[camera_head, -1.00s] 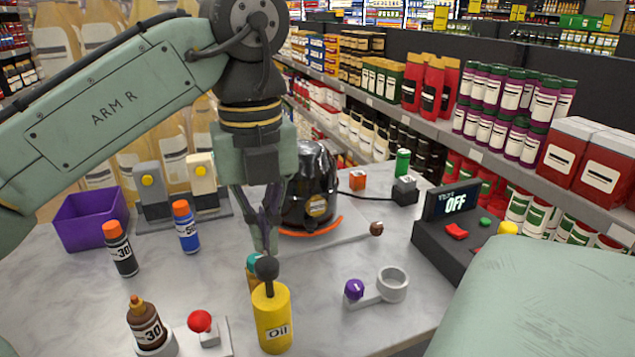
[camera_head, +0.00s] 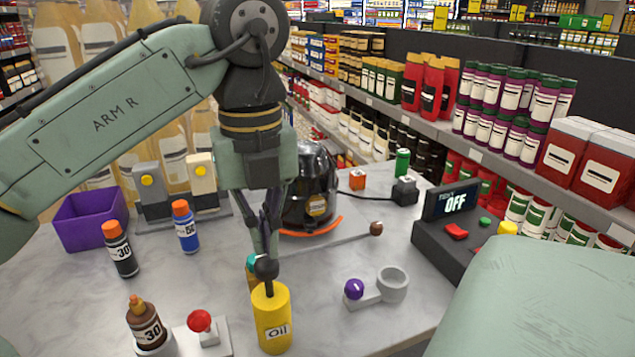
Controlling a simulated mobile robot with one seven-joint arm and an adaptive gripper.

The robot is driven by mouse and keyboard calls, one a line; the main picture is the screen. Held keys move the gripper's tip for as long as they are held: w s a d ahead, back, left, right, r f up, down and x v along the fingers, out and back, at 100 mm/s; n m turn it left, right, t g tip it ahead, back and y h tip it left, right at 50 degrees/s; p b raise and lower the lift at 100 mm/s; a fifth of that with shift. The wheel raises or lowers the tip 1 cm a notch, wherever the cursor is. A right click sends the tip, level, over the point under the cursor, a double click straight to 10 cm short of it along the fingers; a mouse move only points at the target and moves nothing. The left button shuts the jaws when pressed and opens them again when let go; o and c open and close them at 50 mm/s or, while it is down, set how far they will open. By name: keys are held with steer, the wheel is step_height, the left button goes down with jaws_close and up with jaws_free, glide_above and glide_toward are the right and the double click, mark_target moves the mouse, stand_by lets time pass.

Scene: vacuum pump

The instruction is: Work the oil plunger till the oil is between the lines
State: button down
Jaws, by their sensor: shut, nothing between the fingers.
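The yellow oil can (camera_head: 272,320), labelled "Oil", stands upright near the front middle of the table. Its dark plunger knob (camera_head: 266,268) sits on a short stem above the can's top. My gripper (camera_head: 266,252) points down over the knob, shut and empty, with its fingertips at or just above the knob; I cannot tell whether they touch. The dark vacuum pump (camera_head: 313,190) stands behind on a pale base with an orange curved strip. The oil lines and level cannot be made out in this view.
Oil bottles (camera_head: 120,250) and a brown bottle (camera_head: 146,325) stand left, with a red-knobbed lever (camera_head: 200,322) beside the can. A purple bin (camera_head: 90,220) is at back left. A purple-knobbed ring holder (camera_head: 392,285) and a display reading "OFF" (camera_head: 452,202) are right.

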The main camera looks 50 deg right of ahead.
mark_target(266, 261)
steer(key=shift+f, duration=0.35)
stand_by(0.3)
steer(key=shift+f+b, duration=0.55)
steer(key=shift+f, duration=1.85)
step_height(266, 261, up, 6)
steer(key=p, duration=0.6)
steer(key=shift+f, duration=0.2)
steer(key=shift+r, duration=1.3)
